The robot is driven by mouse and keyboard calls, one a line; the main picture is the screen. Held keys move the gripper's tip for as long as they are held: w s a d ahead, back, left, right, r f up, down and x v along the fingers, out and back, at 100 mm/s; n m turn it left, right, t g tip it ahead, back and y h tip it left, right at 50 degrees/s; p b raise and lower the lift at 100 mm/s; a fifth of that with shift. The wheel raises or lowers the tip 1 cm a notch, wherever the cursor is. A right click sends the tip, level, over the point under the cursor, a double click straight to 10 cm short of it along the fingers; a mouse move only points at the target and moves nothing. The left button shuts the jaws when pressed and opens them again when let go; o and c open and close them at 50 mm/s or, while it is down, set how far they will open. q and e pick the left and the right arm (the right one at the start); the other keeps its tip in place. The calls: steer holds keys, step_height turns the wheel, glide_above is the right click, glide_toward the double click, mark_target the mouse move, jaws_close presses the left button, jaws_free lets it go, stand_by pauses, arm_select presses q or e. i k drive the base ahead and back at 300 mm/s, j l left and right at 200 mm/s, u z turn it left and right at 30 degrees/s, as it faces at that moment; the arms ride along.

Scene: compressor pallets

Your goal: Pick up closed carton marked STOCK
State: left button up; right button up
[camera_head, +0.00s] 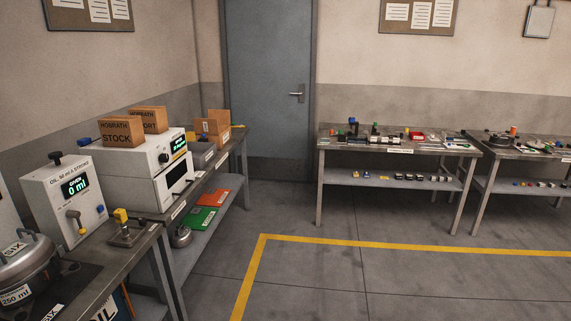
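A closed brown cardboard carton (122,133) marked HOBRATH STOCK sits on top of a white machine with a green display (150,177) on the left bench. A second brown carton (153,119), with only part of its marking readable, stands just behind it and is partly hidden by it. Neither of my grippers shows in the head view.
Benches with parts (392,148) line the back right. The floor (390,280) is clear around the yellow line.

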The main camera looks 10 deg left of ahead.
mark_target(115, 130)
steer(key=i+u, duration=0.1)
steer(key=i, duration=0.4)
steer(key=i+l+u, duration=0.1)
steer(key=i, duration=0.45)
steer(key=i+l+u, duration=0.1)
steer(key=i, duration=0.4)
steer(key=i+l+u, duration=0.1)
steer(key=i+l, duration=0.15)
steer(key=i, duration=0.25)
